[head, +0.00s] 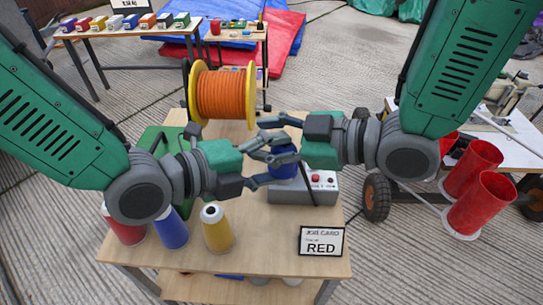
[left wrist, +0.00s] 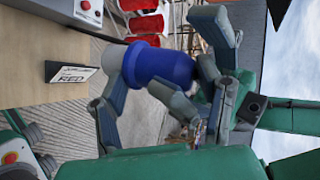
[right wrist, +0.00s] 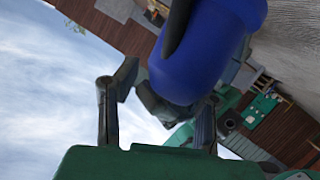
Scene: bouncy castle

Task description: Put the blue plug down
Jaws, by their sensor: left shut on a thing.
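The blue plug (head: 284,169) is held in the air over the wooden table, in front of the grey control box. My left gripper (head: 268,166) is shut on it from the left. In the left wrist view the blue plug (left wrist: 160,66) sits between the left fingers. My right gripper (head: 272,138) is just above and beside the plug, very close to it. In the right wrist view its fingers are spread, and the blue plug (right wrist: 195,55) lies off to one side near one finger; whether they touch is unclear.
Red cylinders (head: 482,205) stand at right.

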